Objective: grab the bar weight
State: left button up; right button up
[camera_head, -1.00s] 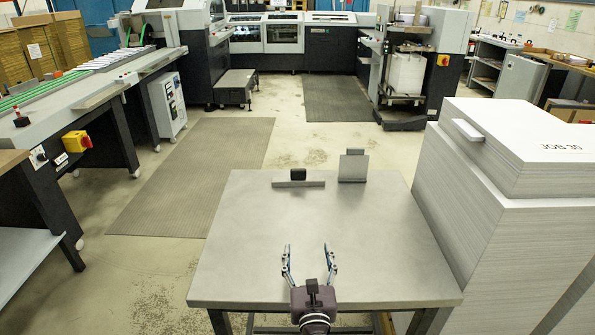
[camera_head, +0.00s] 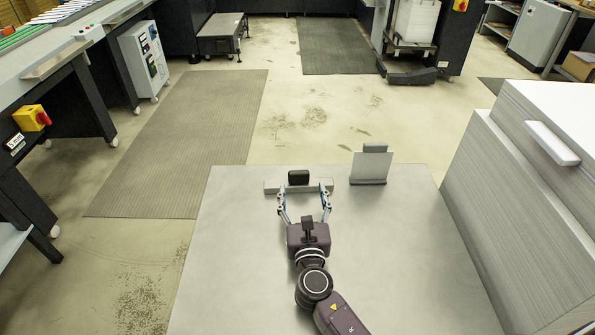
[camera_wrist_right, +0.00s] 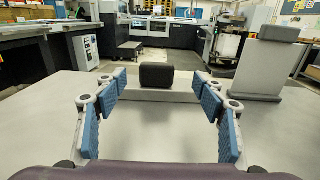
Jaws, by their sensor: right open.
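The bar weight (camera_head: 271,187) is a light grey bar with a black knob (camera_head: 298,177) on top. It lies near the far edge of the metal table, and also shows in the right wrist view (camera_wrist_right: 184,95). My right gripper (camera_head: 303,189) is open at the bar's near side, its fingertips spread to either side of the knob. The wrist view shows the knob (camera_wrist_right: 157,76) between the open fingers (camera_wrist_right: 160,80), with nothing held. I cannot tell whether the fingertips touch the bar. My left gripper is not in view.
An upright grey plate with a block behind it (camera_head: 368,168) stands right of the bar. A tall paper stack (camera_head: 520,200) with a pale bar (camera_head: 552,143) on it rises beside the table's right side. The tabletop (camera_head: 235,250) is clear left of my arm.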

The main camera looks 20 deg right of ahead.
aim_at(299, 171)
jog(key=shift+x, duration=1.25)
jog(key=shift+a+x, duration=0.2)
jog(key=shift+x, duration=2.45)
jog(key=shift+c, duration=0.7)
grip_shut()
jog(key=shift+w+r+p, duration=0.15)
jog(key=shift+r+p, duration=0.15)
